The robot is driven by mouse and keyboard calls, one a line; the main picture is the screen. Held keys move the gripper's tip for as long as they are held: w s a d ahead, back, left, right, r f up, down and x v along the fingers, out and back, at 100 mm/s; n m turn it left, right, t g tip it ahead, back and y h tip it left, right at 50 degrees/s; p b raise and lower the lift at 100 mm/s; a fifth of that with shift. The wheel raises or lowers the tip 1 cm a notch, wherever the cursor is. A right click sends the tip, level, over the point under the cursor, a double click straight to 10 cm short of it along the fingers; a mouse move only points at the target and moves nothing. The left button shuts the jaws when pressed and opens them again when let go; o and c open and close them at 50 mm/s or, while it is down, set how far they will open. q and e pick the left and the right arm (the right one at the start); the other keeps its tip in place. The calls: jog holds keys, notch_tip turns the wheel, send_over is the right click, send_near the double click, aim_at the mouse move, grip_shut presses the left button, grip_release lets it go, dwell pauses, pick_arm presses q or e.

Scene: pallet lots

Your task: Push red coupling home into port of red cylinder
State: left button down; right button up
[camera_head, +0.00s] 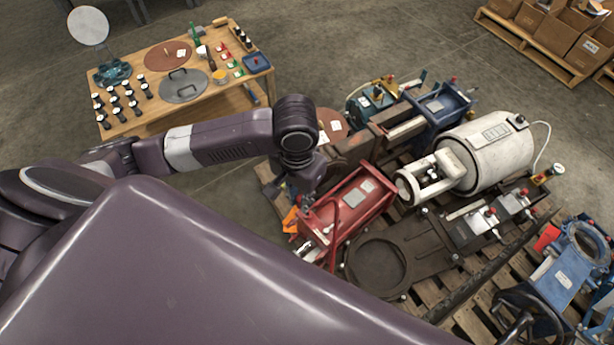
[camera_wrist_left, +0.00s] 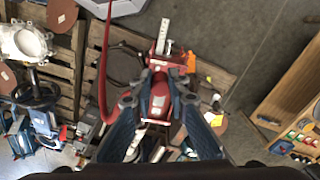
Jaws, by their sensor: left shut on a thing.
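The red cylinder (camera_head: 350,205) lies on the pallet in the head view, with a pale label on its body. My left gripper (camera_head: 303,197) is over its left side, pointing down, its fingertips mostly hidden by my arm. In the left wrist view, my left gripper (camera_wrist_left: 160,84) is shut, with red between and beneath its fingers. The cylinder's red end block (camera_wrist_left: 176,61) and silver rod (camera_wrist_left: 165,36) show beyond the fingertips. The red coupling and the port are not clear; I cannot tell how far the coupling is seated. My right gripper is not in view.
A red hose (camera_wrist_left: 104,66) curves beside the left finger. A white motor (camera_head: 487,150), blue units (camera_head: 440,104) and a dark round-ended plate (camera_head: 378,262) crowd the pallet near the cylinder. A wooden table (camera_head: 150,118) with small parts stands at the back left.

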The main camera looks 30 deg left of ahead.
pick_arm(q)
jog(key=w+a+f+m+b, duration=0.2)
jog(key=w+f+b, duration=0.3)
jog(key=f, duration=0.6)
jog(key=w+a+f+m+b, duration=0.2)
jog(key=w+f+b, duration=0.2)
jog(key=f+b, duration=0.5)
jog(key=w+a+f+m+b, duration=0.2)
jog(key=w+f+b, duration=0.3)
jog(key=f, duration=0.8)
jog(key=shift+w+f+m+b, duration=0.35)
jog(key=shift+m+b, duration=0.25)
jog(key=shift+b, duration=0.4)
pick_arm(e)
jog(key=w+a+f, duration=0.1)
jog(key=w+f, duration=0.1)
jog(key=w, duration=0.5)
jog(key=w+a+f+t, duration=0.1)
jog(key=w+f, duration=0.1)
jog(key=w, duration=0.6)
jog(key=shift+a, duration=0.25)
pick_arm(q)
jog(key=shift+a, duration=0.1)
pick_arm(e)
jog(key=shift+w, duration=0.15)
